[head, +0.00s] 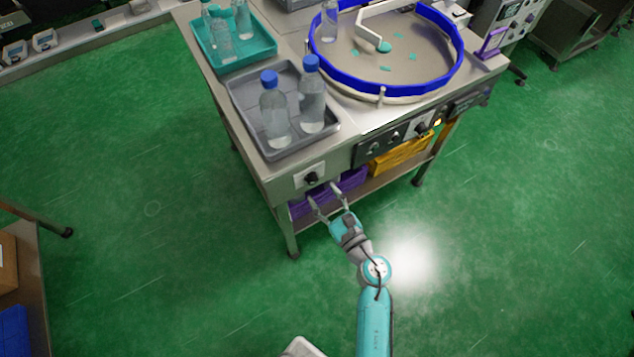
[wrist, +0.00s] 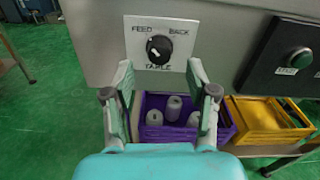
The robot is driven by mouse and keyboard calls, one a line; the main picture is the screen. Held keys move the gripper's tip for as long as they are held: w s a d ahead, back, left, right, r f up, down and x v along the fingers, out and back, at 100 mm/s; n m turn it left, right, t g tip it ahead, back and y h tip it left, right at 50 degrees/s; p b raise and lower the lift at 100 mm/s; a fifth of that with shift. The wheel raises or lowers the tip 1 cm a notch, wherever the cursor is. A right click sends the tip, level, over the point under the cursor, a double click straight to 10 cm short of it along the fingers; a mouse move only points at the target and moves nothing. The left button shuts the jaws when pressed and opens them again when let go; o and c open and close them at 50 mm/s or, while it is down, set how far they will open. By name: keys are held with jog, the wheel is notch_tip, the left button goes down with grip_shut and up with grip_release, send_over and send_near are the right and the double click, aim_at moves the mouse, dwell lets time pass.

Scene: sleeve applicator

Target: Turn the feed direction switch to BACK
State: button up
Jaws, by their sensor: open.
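The feed direction switch is a round black knob (wrist: 159,48) on a white plate (wrist: 136,61) in the wrist view. The plate reads FEED at upper left, BACK at upper right and TABLE below. The exact direction of the knob's pointer is too small to tell. In the head view the knob (head: 311,178) sits on the front of the steel table, at its near left end. My gripper (head: 323,192) is open and empty, just in front of and below the knob. In the wrist view its fingers (wrist: 160,80) stand left and right below the knob, apart from it.
A purple crate (wrist: 149,103) with grey-white bottles and a yellow crate (wrist: 250,115) sit below the panel. A grey tray (head: 245,98) with two blue-capped bottles stands above. The green floor is clear.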

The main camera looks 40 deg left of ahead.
aim_at(314, 182)
jog(key=shift+x, duration=2.4)
grip_shut()
